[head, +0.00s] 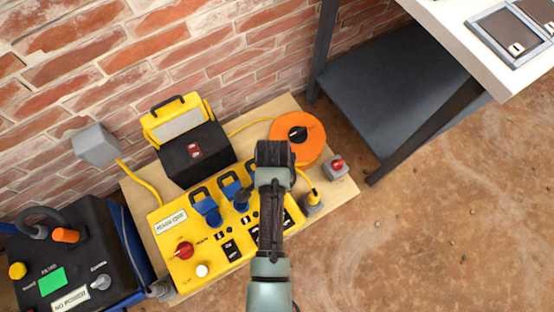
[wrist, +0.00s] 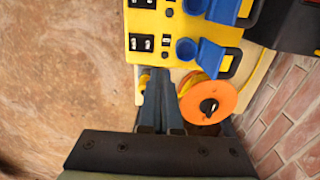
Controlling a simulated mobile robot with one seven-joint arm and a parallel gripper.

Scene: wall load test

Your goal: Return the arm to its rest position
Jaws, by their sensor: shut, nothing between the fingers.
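My gripper (wrist: 158,82) shows in the wrist view with its dark fingers together and nothing between them. They point toward the yellow power panel (wrist: 190,48), overlapping its lower edge in that view; I cannot tell the gap. In the head view my arm (head: 271,215) reaches up from the bottom edge over the yellow panel (head: 185,270) and hides part of its right side. My fingertips are hard to make out there. The panel has blue sockets (head: 206,208), a red knob (head: 184,250) and a white button (head: 202,270).
An orange cable reel (head: 312,143), a yellow-and-black lamp box (head: 195,155) and a red button box (head: 335,167) stand on the wooden board (head: 140,205). A black unit (head: 75,250) stands left, a white-topped table (head: 470,50) upper right. Brick wall behind; floor right is clear.

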